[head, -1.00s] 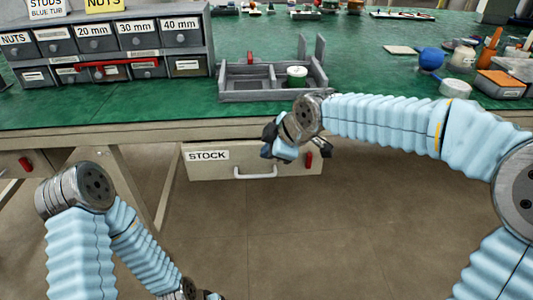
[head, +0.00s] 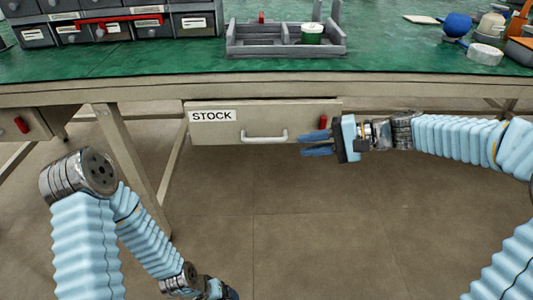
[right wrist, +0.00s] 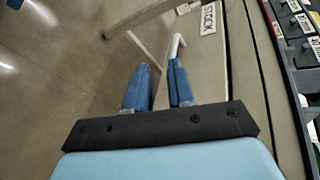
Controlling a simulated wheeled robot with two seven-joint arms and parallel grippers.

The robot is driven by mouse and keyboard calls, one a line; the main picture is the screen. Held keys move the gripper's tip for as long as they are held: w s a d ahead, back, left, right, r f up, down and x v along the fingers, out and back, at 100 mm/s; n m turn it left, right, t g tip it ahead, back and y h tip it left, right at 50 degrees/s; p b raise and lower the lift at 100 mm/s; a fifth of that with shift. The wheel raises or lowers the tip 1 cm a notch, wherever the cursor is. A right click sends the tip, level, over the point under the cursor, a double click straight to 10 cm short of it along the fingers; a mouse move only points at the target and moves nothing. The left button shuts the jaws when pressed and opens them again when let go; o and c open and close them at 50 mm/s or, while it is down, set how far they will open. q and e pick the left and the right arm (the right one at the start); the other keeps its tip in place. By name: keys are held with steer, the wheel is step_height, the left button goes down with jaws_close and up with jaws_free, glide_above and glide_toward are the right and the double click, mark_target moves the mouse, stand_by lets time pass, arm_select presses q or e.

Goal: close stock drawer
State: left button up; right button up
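The stock drawer (head: 225,133) is a beige front with a STOCK label, under the edge of the green-topped bench. Its pale bar handle (head: 264,138) also shows in the right wrist view (right wrist: 176,44), just beyond the fingertips. How far the drawer stands out is hard to tell. My right gripper (head: 302,145) has blue fingers apart with nothing between them, just right of the handle and pointing left. In the right wrist view it is also open (right wrist: 157,75). My left gripper (head: 222,292) is low at the bottom edge, partly cut off.
A red piece (head: 323,121) is at the drawer front's right end. A grey tray (head: 285,51) with a green and white pot (head: 312,33) stands on the bench above. A bench leg (head: 128,155) is at left. The floor below the drawer is clear.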

mark_target(271, 140)
steer(key=w+a+f+m, duration=0.1)
steer(key=w+a, duration=0.1)
steer(key=a, duration=0.1)
steer(key=w+a+f+m+t+y, duration=0.1)
steer(key=w+a, duration=0.1)
steer(key=a, duration=0.2)
steer(key=w+a+f+m+b, duration=0.1)
steer(key=w+a+m, duration=0.1)
steer(key=a, duration=0.1)
steer(key=shift+a+f+t, duration=0.15)
steer(key=shift+a+t, duration=0.15)
jaws_close()
